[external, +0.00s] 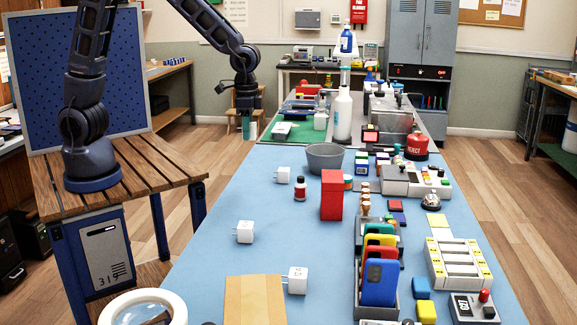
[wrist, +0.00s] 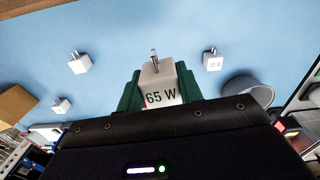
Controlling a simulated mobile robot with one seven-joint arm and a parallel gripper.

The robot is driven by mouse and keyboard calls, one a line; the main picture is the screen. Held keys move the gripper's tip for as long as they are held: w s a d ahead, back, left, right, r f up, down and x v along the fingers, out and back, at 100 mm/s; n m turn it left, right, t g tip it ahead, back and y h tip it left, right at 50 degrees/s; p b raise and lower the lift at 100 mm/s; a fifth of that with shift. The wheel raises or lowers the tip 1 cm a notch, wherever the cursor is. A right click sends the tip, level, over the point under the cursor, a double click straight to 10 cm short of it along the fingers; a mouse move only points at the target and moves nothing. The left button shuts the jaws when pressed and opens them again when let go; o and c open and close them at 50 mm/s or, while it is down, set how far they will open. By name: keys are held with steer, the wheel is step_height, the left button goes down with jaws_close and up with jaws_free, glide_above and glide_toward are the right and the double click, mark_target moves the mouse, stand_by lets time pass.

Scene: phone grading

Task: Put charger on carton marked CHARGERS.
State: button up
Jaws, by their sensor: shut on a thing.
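My gripper (wrist: 158,88) is shut on a white charger (wrist: 160,95) marked 65 W, its metal prongs pointing away from the palm. In the external view my gripper (external: 249,128) hangs beyond the table's far left edge; the held charger is too small to make out there. A tan carton (external: 255,300) stands at the near edge of the blue table, and a brown box shows at the left of the wrist view (wrist: 15,104). No lettering on it is readable. Three other white chargers lie loose on the table: one far (external: 283,175), one middle (external: 244,232), one beside the carton (external: 296,280).
A grey bowl (external: 324,158), a small dark red bottle (external: 300,188) and a red box (external: 332,195) stand mid-table. A rack of coloured phones (external: 380,275) and test devices fill the right side. A ring lamp (external: 143,308) is at the near left. Blue table around the middle charger is clear.

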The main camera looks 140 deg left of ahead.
steer(key=w+r, duration=0.4)
steer(key=w, duration=1.3)
step_height(320, 180, up, 9)
steer(key=m, duration=0.1)
glide_above(256, 302)
step_height(256, 302, down, 20)
steer(key=shift+r, duration=0.25)
steer(key=o, duration=0.9)
steer(key=shift+f, duration=0.15)
steer(key=shift+o, duration=0.6)
